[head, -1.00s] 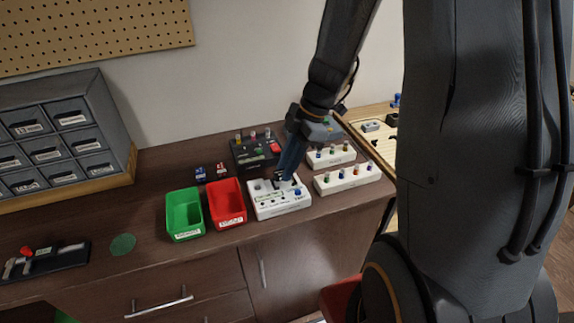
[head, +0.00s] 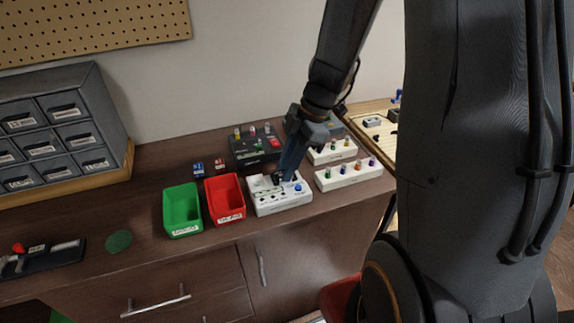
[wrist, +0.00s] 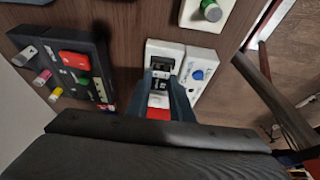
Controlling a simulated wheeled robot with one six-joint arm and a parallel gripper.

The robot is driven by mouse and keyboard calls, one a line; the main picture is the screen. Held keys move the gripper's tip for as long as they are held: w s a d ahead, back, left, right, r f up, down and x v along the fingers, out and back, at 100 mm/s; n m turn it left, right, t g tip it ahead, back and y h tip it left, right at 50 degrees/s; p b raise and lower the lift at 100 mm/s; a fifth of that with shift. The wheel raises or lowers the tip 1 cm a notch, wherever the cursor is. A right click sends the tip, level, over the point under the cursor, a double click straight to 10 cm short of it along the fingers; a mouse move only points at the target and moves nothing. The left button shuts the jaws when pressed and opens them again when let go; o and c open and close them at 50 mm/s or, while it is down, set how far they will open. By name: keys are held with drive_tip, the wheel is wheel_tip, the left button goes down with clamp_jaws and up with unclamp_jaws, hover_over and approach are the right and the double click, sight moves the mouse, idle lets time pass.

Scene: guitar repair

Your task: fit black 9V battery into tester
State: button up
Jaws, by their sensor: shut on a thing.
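The white tester (head: 268,206) stands on the bench to the right of the red bin, with a blue knob on its right side. My gripper (head: 284,178) reaches down onto the tester's top from above. In the wrist view my gripper (wrist: 168,96) has its blue-grey fingers close together over the tester (wrist: 203,58). It is shut on the black battery (wrist: 161,84), a small dark block with pale marking. The battery is at the tester's dark slot; the fingers hide much of it. I cannot tell whether it is fully seated.
A green bin (head: 182,212) and a red bin (head: 224,200) stand left of the tester. A black device (head: 243,153) with knobs is behind it. White blocks with coloured knobs (head: 347,176) stand to the right. Small blue and red items (head: 198,169) lie behind the bins.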

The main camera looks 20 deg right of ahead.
drive_tip(key=shift+f, duration=0.1)
drive_tip(key=o, duration=1)
drive_tip(key=shift+o, duration=0.3)
drive_tip(key=shift+s, duration=0.1)
drive_tip(key=shift+c, duration=0.4)
drive_tip(key=shift+r, duration=0.25)
drive_tip(key=shift+o, duration=1.2)
drive_tip(key=shift+r+p, duration=0.55)
drive_tip(key=shift+r, duration=0.15)
drive_tip(key=shift+r+p, duration=1.35)
drive_tip(key=shift+r, duration=1.25)
